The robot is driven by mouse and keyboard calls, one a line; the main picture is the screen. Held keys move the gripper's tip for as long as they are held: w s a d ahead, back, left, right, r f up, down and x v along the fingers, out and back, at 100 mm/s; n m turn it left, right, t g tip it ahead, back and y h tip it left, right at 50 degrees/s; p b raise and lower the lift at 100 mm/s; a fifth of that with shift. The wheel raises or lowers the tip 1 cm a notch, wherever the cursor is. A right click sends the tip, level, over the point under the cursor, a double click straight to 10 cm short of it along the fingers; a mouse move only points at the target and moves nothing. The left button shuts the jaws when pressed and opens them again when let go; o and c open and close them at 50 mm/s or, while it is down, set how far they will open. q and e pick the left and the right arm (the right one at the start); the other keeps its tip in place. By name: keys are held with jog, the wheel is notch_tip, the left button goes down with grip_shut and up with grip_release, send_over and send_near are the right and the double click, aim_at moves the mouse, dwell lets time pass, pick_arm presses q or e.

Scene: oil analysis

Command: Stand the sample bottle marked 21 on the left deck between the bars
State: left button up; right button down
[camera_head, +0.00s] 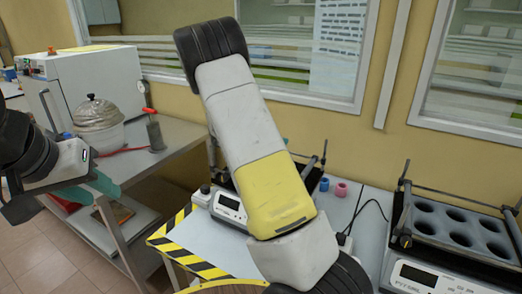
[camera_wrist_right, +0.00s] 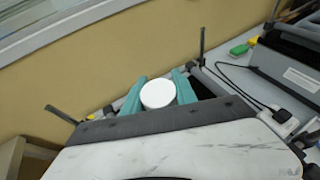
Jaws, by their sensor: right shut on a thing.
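In the right wrist view my right gripper (camera_wrist_right: 159,92) is shut on a bottle with a round white cap (camera_wrist_right: 158,94), one teal finger on each side. The bottle's body and number are hidden. It is above or within the left deck (camera_wrist_right: 92,115), whose dark upright posts stand on both sides; I cannot tell whether its base touches. In the head view my own arm covers most of the left shaker (camera_head: 229,207) and hides the right gripper. My left gripper (camera_head: 103,186) is at the left by the side bench; its finger gap is unclear.
A second shaker with a holed rack (camera_head: 455,228) stands at the right. Blue (camera_head: 324,184) and pink (camera_head: 341,190) small items lie between the shakers, near a black cable. A side bench (camera_head: 175,140) holds a silver-domed pot (camera_head: 98,122) and a white oven (camera_head: 95,82).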

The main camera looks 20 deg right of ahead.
jog(key=shift+f, duration=2.2)
jog(key=shift+f, duration=0.2)
jog(key=c, duration=1)
grip_release()
